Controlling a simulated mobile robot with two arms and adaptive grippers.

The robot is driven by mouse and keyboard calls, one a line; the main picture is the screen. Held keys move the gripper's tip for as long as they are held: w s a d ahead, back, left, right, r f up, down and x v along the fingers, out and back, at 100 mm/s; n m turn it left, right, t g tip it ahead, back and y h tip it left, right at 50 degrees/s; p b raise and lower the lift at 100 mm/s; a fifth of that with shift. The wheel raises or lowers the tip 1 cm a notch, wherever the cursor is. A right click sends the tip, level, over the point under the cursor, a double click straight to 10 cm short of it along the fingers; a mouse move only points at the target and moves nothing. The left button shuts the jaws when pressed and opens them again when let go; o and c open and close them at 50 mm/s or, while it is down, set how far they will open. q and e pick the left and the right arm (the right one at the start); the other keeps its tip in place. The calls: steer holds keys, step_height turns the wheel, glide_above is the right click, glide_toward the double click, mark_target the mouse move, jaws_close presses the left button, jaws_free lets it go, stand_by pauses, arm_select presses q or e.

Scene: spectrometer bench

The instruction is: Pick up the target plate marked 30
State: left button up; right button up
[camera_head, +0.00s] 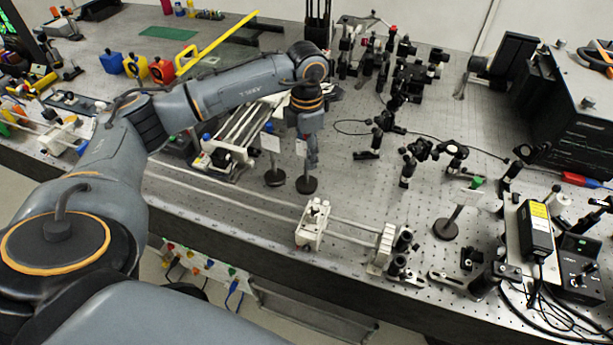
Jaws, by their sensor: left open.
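My left gripper (312,158) points down over the optical bench, with its jaws open. It is right beside a small white plate (301,148) on a post with a round black base (306,185), and partly covers it. I cannot tell whether the fingers touch the plate. A second white plate (270,143) stands just left on a similar base (275,178). A third pale plate (467,197) stands farther right on its own round base (446,230). The marks on the plates are too small to read, so I cannot tell which is 30. My right gripper is not in view.
A rail with a white carriage (313,223) runs along the front of the bench. White rail equipment (222,155) lies left of the gripper. Optic mounts (385,122) crowd the back and right. A black power box (535,232) stands at right. Bare perforated bench lies between gripper and third plate.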

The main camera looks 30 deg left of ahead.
arm_select(q)
jaws_close()
stand_by(0.6)
